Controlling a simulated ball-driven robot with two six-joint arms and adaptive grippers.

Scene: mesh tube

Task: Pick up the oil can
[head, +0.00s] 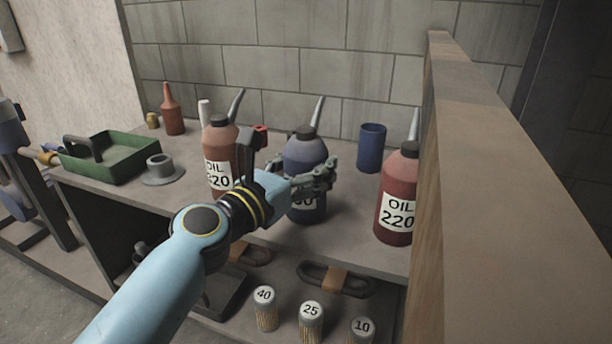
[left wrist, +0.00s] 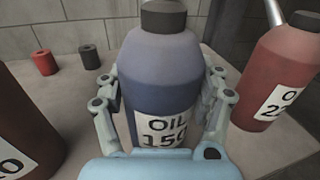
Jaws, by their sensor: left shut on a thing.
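A blue oil can (head: 305,152) with a dark cap and grey spout stands upright on the shelf top in the head view. In the left wrist view the blue can (left wrist: 162,75) fills the middle, its label reading OIL and 150. My left gripper (head: 318,180) is at the can, its fingers on both sides of the body; in the wrist view the gripper (left wrist: 162,105) is shut on it. The can's lower part is partly hidden by the gripper. Two red oil cans marked 220 stand to the left (head: 220,145) and right (head: 396,200). My right gripper is not in view.
A green tray (head: 122,160), a grey flanged part (head: 162,172) and a small red bottle (head: 171,112) are at the left. A blue cylinder (head: 371,147) stands behind. A tall wooden panel (head: 450,120) borders the right side. Numbered containers (head: 311,318) stand on the lower shelf.

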